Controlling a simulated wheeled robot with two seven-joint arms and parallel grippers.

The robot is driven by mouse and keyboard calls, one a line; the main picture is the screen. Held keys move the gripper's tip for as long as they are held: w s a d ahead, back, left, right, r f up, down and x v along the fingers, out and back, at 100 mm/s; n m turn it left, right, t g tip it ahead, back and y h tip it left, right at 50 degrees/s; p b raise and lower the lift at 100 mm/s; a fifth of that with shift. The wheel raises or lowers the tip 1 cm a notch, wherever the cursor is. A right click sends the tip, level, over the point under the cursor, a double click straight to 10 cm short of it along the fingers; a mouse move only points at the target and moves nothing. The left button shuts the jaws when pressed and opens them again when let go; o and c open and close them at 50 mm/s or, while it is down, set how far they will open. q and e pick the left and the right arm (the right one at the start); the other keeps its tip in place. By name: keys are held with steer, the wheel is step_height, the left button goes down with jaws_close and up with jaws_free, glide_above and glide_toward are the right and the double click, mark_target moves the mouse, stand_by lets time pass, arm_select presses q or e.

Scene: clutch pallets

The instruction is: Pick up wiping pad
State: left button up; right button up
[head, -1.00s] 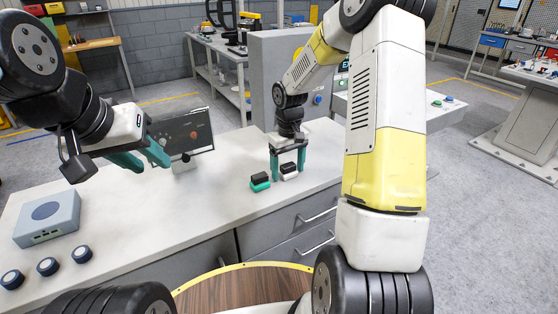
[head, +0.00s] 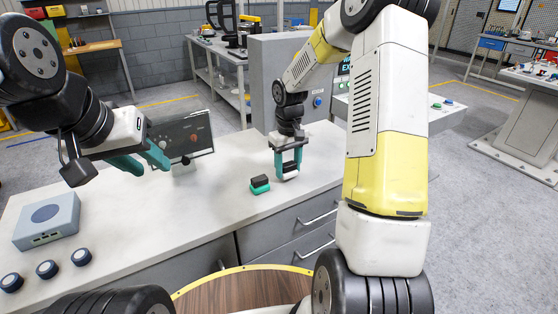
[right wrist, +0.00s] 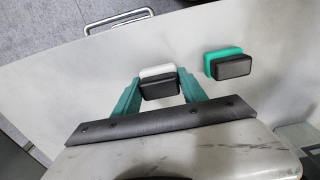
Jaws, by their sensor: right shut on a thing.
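A wiping pad with a white base and a black grip (right wrist: 159,89) sits between the fingers of my right gripper (right wrist: 160,92) in the right wrist view. In the head view my right gripper (head: 287,172) is shut on this pad (head: 289,167), low over or at the white counter; I cannot tell whether it touches. A second pad, green with a black top (head: 260,185), lies on the counter just left of the gripper. It also shows in the right wrist view (right wrist: 229,65). My left gripper (head: 142,161) is open and empty, above the counter at the left.
The white counter (head: 205,208) has free room in the middle. A small screen (head: 181,138) stands at its back. A grey-blue box (head: 48,220) and several round dark knobs (head: 47,269) are at the left. A grey cabinet (head: 265,80) stands behind my right arm.

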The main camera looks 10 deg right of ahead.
steer(key=shift+s+a+r, duration=0.1)
steer(key=shift+s+r, duration=0.1)
steer(key=shift+r, duration=0.95)
steer(key=s+a, duration=0.2)
steer(key=s, duration=0.5)
steer(key=s+a+r, duration=0.1)
steer(key=s+a, duration=0.1)
steer(key=s, duration=0.6)
steer(key=shift+a, duration=0.25)
steer(key=shift+r, duration=0.1)
